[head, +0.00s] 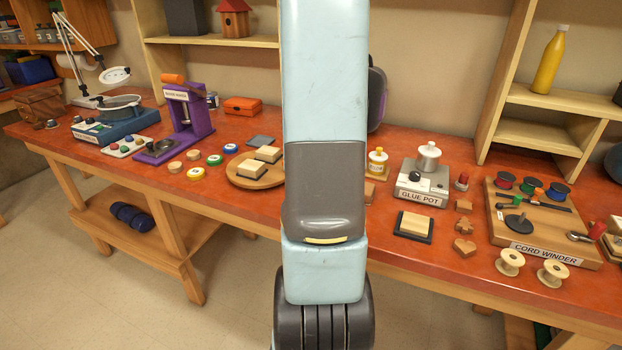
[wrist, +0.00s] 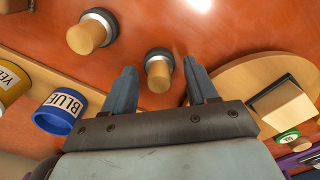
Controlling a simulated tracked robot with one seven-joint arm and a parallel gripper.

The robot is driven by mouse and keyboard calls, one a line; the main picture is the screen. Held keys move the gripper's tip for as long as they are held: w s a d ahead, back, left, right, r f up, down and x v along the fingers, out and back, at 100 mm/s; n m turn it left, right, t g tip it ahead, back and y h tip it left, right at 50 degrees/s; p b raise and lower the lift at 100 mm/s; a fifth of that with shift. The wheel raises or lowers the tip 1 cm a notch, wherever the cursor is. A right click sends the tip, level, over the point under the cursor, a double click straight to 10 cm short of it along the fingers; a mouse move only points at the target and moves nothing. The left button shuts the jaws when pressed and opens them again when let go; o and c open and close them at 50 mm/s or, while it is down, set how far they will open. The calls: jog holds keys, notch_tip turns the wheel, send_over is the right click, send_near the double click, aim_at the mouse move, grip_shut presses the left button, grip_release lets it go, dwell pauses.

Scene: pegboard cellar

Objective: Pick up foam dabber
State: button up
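Two dabber-like pieces with pale wooden handles and dark round ends show in the wrist view. One foam dabber (wrist: 158,72) appears between the spread fingers of my gripper (wrist: 161,70), with gaps on both sides. The other dabber (wrist: 91,35) stands beyond the left finger. Nothing is held, and I cannot tell how far the fingertips are from the nearer dabber. In the head view, my arm hides the gripper, and I cannot make out either dabber.
A blue-labelled jar (wrist: 60,112) and a yellow-labelled jar (wrist: 12,82) stand left of my gripper. A round wooden board (wrist: 232,78) with pale blocks lies to its right. On the red bench (head: 350,215) are a glue pot (head: 424,180) and a cord winder (head: 545,245).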

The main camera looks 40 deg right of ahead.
jog(key=c, duration=1)
jog(key=shift+r, duration=0.1)
jog(key=shift+r, duration=0.2)
notch_tip(320, 180, up, 2)
jog(key=shift+w+r, duration=0.1)
jog(key=shift+r, duration=0.15)
jog(key=s+a+r, duration=0.8)
jog(key=s+r, duration=0.2)
jog(key=s, duration=0.1)
jog(key=shift+s, duration=0.3)
jog(key=shift+a, duration=0.1)
